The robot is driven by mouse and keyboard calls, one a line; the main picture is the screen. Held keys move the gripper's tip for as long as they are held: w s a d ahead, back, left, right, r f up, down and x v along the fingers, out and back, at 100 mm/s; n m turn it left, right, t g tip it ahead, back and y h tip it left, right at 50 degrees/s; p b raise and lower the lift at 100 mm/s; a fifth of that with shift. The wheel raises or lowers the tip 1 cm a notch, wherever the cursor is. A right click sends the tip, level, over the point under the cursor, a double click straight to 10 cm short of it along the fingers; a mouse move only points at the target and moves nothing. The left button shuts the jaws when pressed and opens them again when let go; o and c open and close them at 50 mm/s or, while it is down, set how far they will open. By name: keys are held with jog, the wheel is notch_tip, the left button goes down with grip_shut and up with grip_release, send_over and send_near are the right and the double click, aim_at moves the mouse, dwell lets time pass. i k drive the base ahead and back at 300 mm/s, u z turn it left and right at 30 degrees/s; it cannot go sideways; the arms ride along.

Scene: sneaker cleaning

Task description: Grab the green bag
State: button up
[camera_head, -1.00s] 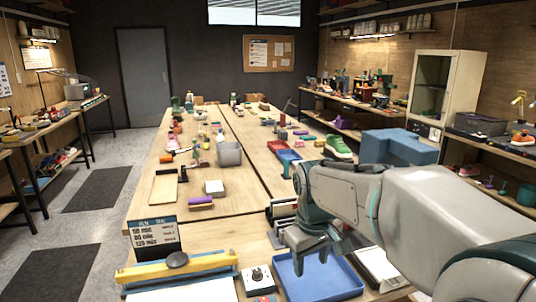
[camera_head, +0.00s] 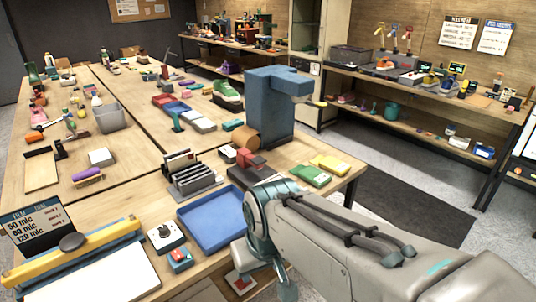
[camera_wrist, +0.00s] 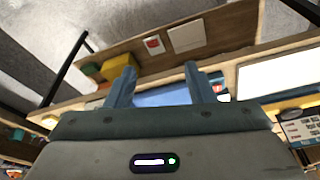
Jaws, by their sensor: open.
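A flat green packet (camera_head: 310,175), which looks like the green bag, lies near the table's right edge, beyond my gripper in the head view. A green patch beside a yellow one also shows at the left of the wrist view (camera_wrist: 91,70); it may be the same packet. My gripper (camera_wrist: 159,72) is open, with nothing between its fingers. In the head view it is low near the front of the table, right of the blue tray (camera_head: 238,236), well apart from the packet. The tray shows beyond the fingers in the wrist view.
Open floor lies right of the table (camera_head: 352,178).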

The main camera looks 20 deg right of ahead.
aim_at(315, 176)
jog(key=u, duration=0.05)
jog(key=k, duration=0.65)
jog(key=z, duration=0.7)
jog(key=i, duration=0.65)
jog(key=z, duration=0.9)
jog(key=i, duration=1.5)
jog(key=u, duration=0.4)
